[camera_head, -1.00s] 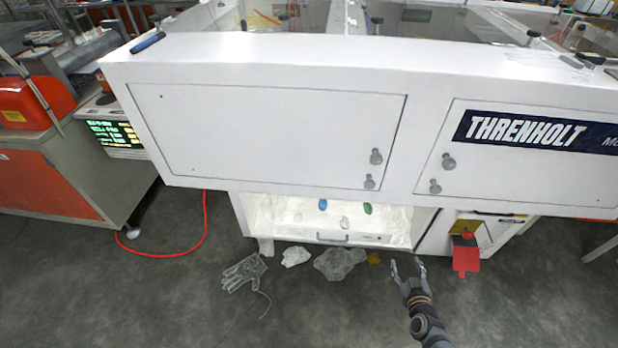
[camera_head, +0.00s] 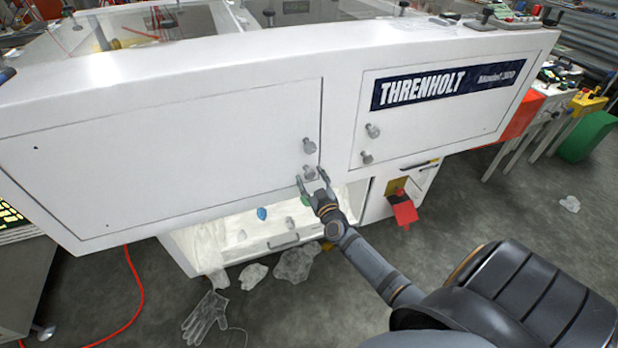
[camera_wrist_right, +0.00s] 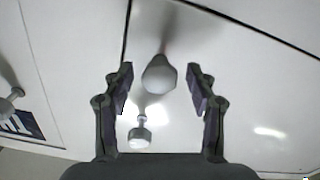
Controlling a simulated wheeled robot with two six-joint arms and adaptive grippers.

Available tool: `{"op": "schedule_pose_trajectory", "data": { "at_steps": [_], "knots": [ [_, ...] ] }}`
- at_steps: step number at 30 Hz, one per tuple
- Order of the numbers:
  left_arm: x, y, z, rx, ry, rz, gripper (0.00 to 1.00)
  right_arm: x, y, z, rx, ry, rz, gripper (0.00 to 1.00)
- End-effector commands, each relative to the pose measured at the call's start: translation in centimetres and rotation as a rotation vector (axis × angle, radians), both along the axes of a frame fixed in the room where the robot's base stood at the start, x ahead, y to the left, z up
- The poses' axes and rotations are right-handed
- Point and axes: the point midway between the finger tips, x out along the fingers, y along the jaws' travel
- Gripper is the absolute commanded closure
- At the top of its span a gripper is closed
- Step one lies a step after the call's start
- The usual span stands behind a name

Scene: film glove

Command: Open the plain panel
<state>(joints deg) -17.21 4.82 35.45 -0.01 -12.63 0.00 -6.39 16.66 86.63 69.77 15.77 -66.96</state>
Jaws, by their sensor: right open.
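The plain panel (camera_head: 170,150) is the white, unlettered door at the left of the machine front, and it looks shut. Near its right edge are two grey knobs, the upper knob (camera_head: 308,145) and the lower knob (camera_head: 309,173). My right gripper (camera_head: 313,184) is open just at the lower knob. In the right wrist view one knob (camera_wrist_right: 160,74) stands between my open fingers (camera_wrist_right: 160,85), with gaps on both sides. The other knob (camera_wrist_right: 139,137) shows below it there. My left gripper is not in view.
The lettered THRENHOLT panel (camera_head: 440,100) with two knobs is at the right. Below is a lit white compartment (camera_head: 205,240) with a handle. A red flap (camera_head: 404,210) sticks out at its right. A clear glove (camera_head: 206,318) and crumpled film (camera_head: 296,262) lie on the floor.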

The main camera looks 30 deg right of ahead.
Motion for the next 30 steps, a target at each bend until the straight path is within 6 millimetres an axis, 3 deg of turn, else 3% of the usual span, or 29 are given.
{"op": "schedule_pose_trajectory", "data": {
  "at_steps": [4, 12, 24, 30],
  "knots": [
    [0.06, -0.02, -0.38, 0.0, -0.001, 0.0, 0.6, 1.13, -0.29, -0.07, 0.0, 0.0, -0.001, 0.43],
    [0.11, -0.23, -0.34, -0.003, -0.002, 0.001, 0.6, 1.28, -0.32, -0.01, 0.0, 0.001, 0.0, 0.43],
    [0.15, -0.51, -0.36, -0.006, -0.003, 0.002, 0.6, 1.25, -0.3, -0.01, 0.0, 0.001, 0.0, 0.97],
    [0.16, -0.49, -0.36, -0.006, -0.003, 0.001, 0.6, 1.25, -0.3, -0.01, 0.0, 0.001, 0.0, 1.0]
  ]
}}
